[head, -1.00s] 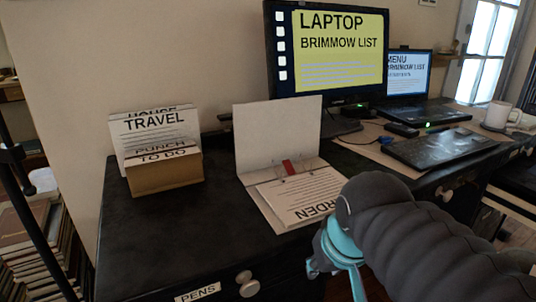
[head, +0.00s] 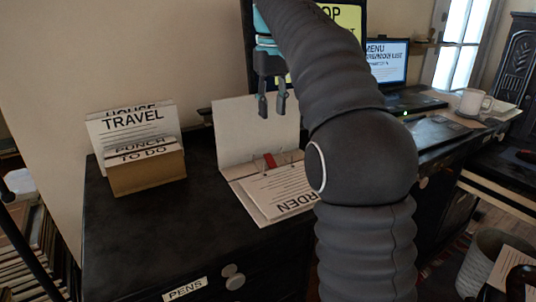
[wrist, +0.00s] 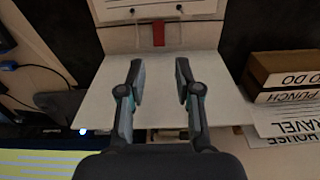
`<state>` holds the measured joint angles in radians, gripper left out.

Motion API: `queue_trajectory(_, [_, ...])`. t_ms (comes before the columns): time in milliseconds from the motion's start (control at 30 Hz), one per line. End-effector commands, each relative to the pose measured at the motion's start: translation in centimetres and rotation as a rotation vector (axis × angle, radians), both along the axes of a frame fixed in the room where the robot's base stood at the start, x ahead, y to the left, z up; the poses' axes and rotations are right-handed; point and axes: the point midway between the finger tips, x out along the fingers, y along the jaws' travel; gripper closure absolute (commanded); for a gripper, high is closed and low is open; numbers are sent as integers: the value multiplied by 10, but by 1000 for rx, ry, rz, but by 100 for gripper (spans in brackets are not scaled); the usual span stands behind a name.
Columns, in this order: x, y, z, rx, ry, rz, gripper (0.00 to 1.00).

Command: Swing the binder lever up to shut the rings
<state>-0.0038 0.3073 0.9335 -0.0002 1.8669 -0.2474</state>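The binder (head: 233,140) lies open on the dark desk, its pale cover standing up at the back and a printed sheet (head: 275,190) on its front half. The red lever (head: 270,160) is at the spine, between the metal rings; it also shows in the wrist view (wrist: 158,34). Two thin ring prongs (wrist: 181,30) stand beside it; I cannot tell whether their tips meet. My gripper (head: 272,104) is open and empty, pointing down above the binder, in front of the cover. In the wrist view my fingertips (wrist: 160,65) are apart, with the lever beyond the gap between them.
A brown card box (head: 148,174) with labelled cards stands left of the binder. A monitor (head: 348,20), a laptop (head: 386,65) and a white mug (head: 474,101) are to the right. My arm hides part of the desk. Bare desk lies between box and binder.

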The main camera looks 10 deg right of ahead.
Motion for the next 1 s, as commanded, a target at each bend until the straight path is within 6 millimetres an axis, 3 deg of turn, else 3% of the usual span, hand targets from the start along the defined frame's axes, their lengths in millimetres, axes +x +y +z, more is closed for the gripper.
queue_trajectory(100, [13,0,0,0,22,14,67])
queue_trajectory(367, [17,0,-13,0,37,21,67])
queue_trajectory(1000, [16,0,-121,0,35,20,67])
